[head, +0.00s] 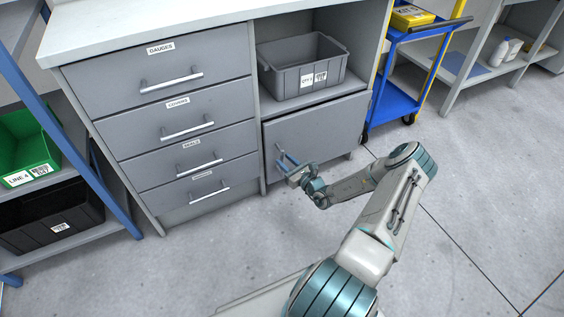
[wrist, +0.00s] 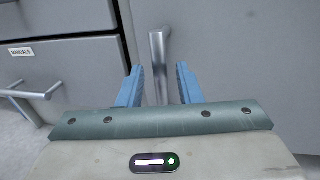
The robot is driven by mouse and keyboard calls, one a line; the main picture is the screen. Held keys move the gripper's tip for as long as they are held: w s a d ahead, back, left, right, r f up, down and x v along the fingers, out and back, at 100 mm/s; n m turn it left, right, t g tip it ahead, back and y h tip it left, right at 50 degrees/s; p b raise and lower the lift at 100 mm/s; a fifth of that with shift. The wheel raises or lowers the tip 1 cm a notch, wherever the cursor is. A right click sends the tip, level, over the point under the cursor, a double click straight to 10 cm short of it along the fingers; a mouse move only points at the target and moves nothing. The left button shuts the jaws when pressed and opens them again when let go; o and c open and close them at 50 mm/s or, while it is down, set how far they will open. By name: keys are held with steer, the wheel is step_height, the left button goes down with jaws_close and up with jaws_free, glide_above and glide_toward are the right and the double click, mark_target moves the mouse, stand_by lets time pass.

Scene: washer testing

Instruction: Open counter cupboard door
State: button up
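The counter cupboard door (head: 325,128) is a grey panel below the open shelf, to the right of the drawers. It looks closed. My gripper (head: 284,161) is in front of the door's left side. In the wrist view, the door (wrist: 225,60) fills the right of the picture, and its vertical metal handle (wrist: 158,65) stands near its left edge. My gripper's blue fingers (wrist: 160,85) are open, one on each side of the handle's line. The handle's lower end shows between the fingers. I cannot tell whether either finger touches it.
A drawer unit (head: 170,125) with bar handles stands left of the door. A grey bin (head: 300,68) sits on the shelf above it. A blue trolley (head: 395,100) stands close on the right. The floor (head: 240,245) in front is clear apart from my arm.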

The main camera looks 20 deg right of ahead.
steer(key=shift+x, duration=1.25)
